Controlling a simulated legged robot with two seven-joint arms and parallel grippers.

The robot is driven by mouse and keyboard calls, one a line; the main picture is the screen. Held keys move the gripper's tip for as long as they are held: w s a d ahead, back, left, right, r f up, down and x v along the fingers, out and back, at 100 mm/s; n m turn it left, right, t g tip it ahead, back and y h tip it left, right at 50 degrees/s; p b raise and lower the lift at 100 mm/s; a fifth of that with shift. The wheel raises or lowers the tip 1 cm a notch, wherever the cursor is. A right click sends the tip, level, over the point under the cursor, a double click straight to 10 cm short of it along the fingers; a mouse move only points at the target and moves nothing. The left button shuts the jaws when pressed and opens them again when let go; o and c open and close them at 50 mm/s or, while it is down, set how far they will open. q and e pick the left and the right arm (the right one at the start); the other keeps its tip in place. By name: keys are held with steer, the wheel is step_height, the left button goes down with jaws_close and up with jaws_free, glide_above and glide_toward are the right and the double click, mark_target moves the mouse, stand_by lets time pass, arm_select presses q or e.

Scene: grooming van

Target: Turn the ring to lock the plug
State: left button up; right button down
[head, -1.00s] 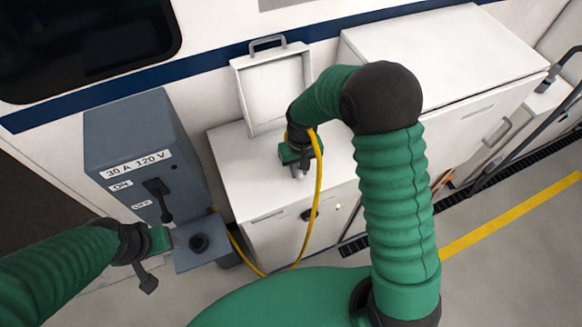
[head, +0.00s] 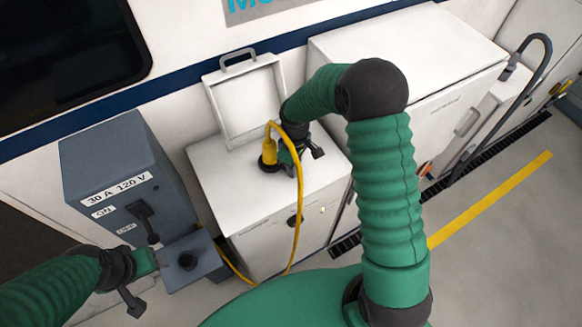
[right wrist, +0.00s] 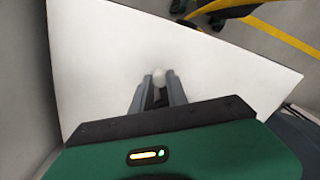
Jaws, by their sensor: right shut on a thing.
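The yellow plug (head: 269,150) stands upright on the white cabinet top, its cable looping over to the right and down the front. The dark ring (head: 267,164) is around its base, partly hidden by the plug and my gripper. My right gripper (head: 281,160) is low beside the plug, on its right, and shut at the ring. In the right wrist view my fingers (right wrist: 158,92) close by a small pale round piece (right wrist: 160,76); I cannot tell what that is. My left gripper (head: 156,262) is beside the grey power box; its jaws are unclear.
The white cabinet (head: 222,170) has a raised lid (head: 246,100) behind the plug. A grey power box (head: 112,165) with a black lever and a shelf (head: 205,262) stands left. A taller white cabinet (head: 420,50) stands right. The cable (head: 297,225) hangs in front.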

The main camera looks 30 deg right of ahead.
mark_target(297, 169)
steer(key=shift+d, duration=0.15)
steer(key=c, duration=1.5)
jaws_free()
steer(key=shift+s, duration=0.1)
steer(key=shift+o, duration=1)
arm_select(q)
steer(key=shift+s+d+r, duration=0.1)
steer(key=shift+s+d, duration=0.15)
steer(key=shift+s, duration=0.05)
arm_select(e)
steer(key=shift+d, duration=0.15)
steer(key=shift+r, duration=0.15)
arm_select(q)
steer(key=b+x, duration=0.3)
steer(key=shift+s+a, duration=0.15)
steer(key=shift+s, duration=0.1)
arm_select(e)
step_height(297, 169, up, 17)
steer(key=shift+f, duration=0.2)
steer(key=shift+f, duration=0.1)
